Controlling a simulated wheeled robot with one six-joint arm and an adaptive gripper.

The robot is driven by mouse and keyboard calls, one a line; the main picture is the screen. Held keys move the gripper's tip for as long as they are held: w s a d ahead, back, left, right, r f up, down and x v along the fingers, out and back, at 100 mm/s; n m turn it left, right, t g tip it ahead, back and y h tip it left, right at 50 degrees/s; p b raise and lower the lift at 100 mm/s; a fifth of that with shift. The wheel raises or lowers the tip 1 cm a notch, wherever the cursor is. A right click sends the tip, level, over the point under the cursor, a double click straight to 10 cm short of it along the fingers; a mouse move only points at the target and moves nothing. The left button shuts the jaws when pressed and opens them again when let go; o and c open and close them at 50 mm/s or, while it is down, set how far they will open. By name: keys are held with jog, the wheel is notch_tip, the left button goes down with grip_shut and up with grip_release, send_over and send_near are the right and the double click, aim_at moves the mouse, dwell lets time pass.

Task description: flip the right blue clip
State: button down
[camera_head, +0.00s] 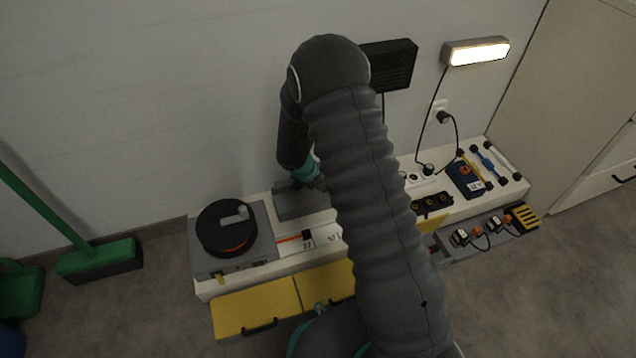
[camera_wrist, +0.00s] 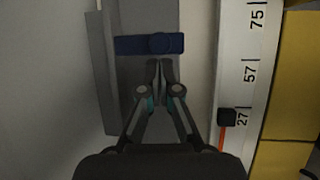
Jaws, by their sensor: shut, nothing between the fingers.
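A blue clip (camera_wrist: 148,44) shows in the wrist view as a dark blue bar with a rounded knob right of its middle. It lies crosswise on a grey plate (camera_wrist: 128,85). Only one blue clip shows there, and none is clear in the head view. My gripper (camera_wrist: 159,66) is shut and empty, its fingertips just below the knob in the picture. I cannot tell whether they touch the clip. In the head view the grey plate (camera_head: 291,203) shows in part, and my arm hides the gripper's tips.
A slider scale (camera_wrist: 232,90) with a black knob lies right of the plate. A black spool (camera_head: 226,228) sits left on the bench; a blue meter (camera_head: 466,180) and rods lie right. Yellow drawers (camera_head: 257,311) project in front. A wall stands close behind.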

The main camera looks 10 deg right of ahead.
jog(key=shift+w+d+f, duration=0.2)
jog(key=shift+d+f, duration=0.05)
jog(key=shift+f, duration=0.4)
jog(key=shift+r, duration=0.15)
jog(key=shift+r+g+p, duration=0.2)
jog(key=shift+g+p, duration=0.1)
jog(key=shift+p, duration=0.55)
jog(key=shift+f, duration=0.1)
